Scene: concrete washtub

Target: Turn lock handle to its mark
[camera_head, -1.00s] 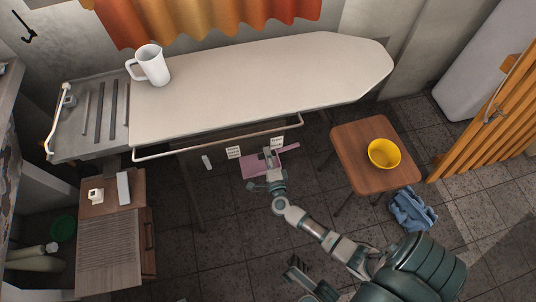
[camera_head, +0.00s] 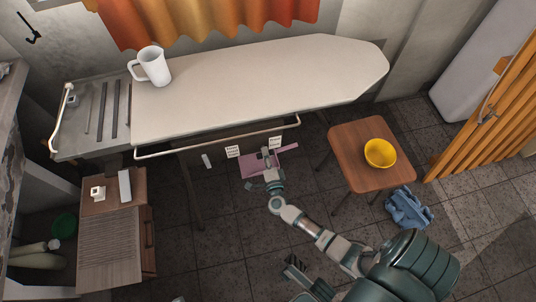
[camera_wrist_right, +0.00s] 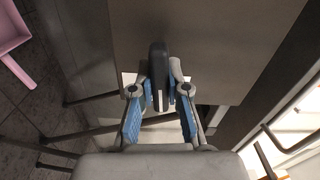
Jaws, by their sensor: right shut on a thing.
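The lock handle (camera_wrist_right: 158,68) is a dark, rounded lever. In the right wrist view it stands upright in the picture against a flat brown panel (camera_wrist_right: 210,35). My right gripper (camera_wrist_right: 160,95) is shut on the handle, with its blue-padded fingers on either side of it. In the head view my right gripper (camera_head: 268,158) is below the ironing board's front rail, and the handle is too small to make out. White labels (camera_head: 232,152) (camera_head: 275,142) show near the gripper; their print is unreadable. What seems to be my left gripper (camera_head: 294,267) is at the bottom, its jaws unclear.
The ironing board (camera_head: 260,85) carries a white mug (camera_head: 152,66). A pink dustpan (camera_head: 250,168) lies on the floor beyond the gripper. A wooden stool (camera_head: 350,150) with a yellow bowl (camera_head: 380,153) stands to the right. A small wooden cabinet (camera_head: 110,245) stands at left.

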